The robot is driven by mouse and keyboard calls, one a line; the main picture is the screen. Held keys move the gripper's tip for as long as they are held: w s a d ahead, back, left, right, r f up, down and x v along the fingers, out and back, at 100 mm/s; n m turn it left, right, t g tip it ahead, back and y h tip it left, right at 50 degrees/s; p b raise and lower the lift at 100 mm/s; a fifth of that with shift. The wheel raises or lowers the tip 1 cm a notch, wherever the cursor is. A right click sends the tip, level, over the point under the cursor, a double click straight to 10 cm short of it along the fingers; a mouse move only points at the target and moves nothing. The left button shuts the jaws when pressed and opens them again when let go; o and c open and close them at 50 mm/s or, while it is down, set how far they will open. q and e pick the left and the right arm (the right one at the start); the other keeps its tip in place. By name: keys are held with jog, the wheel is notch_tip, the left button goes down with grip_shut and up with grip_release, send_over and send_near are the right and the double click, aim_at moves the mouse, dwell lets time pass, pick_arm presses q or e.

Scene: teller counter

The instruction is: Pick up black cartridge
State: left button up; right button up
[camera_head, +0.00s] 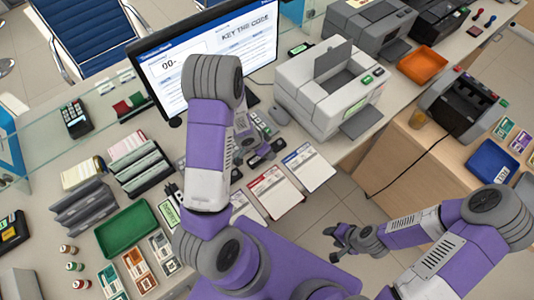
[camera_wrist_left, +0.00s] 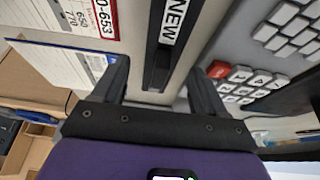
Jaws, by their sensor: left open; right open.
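The black cartridge (camera_wrist_left: 159,68), with a white "NEW" label, lies between the fingers of my left gripper (camera_wrist_left: 162,75) in the left wrist view. The fingers stand apart on either side of it, with gaps showing. In the head view my left gripper (camera_head: 258,154) is low over the counter beside the keypad, partly hidden by my arm. I cannot make out the cartridge clearly there. My right gripper (camera_head: 336,244) is open and empty, over the floor away from the counter.
A monitor (camera_head: 170,65) stands behind my left arm, and a grey-white printer (camera_head: 300,90) to its right. Printed forms (camera_head: 308,166) lie in front of the left gripper. A keypad (camera_wrist_left: 255,88) is close beside its finger. A green tray (camera_head: 128,230) sits at left.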

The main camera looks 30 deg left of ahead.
pick_arm(q)
jog(key=shift+x, duration=1.2)
jog(key=c, duration=1.2)
jog(key=shift+r, duration=0.1)
